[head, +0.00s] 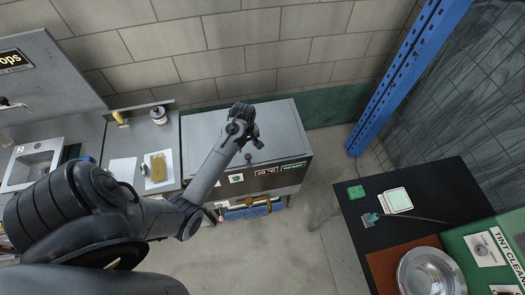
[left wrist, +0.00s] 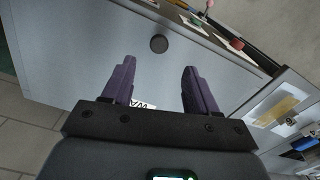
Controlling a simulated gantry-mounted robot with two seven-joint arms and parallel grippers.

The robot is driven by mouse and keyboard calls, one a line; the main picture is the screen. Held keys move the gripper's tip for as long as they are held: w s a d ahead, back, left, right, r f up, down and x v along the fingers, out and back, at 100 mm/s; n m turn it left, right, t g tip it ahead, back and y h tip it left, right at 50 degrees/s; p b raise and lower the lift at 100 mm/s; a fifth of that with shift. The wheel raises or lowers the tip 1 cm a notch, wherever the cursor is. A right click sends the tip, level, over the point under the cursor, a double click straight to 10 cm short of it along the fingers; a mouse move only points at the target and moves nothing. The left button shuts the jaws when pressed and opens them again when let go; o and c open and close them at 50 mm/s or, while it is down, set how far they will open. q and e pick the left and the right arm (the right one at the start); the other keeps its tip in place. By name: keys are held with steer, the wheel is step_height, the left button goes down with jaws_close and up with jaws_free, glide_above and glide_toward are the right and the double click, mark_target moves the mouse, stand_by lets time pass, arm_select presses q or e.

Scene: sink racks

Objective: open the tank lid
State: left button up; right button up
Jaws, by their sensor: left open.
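The tank (head: 268,177) is a box against the back wall, with small display panels on its dark front. Its flat grey lid (head: 285,125) lies down over the top. A small dark round knob (head: 248,157) sits on the lid near the front edge; it also shows in the left wrist view (left wrist: 158,44). My left gripper (head: 252,140) is above the lid, just behind the knob in the head view. In the left wrist view its two dark fingers (left wrist: 158,67) are spread and empty, with the knob beyond the gap between them. My right gripper is out of view.
A counter with a sink (head: 32,165), a jar (head: 158,115) and a tray with a tan block (head: 158,168) stands left of the tank. A blue post (head: 405,75) rises to the right. A black table (head: 440,180) with a metal bowl (head: 430,272) is front right.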

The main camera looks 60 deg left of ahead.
mark_target(248, 157)
arm_select(q)
step_height(248, 157, down, 11)
steer(key=shift+w+r, duration=0.1)
steer(key=shift+r, duration=0.1)
stand_by(0.4)
steer(key=shift+c, duration=0.3)
jaws_close()
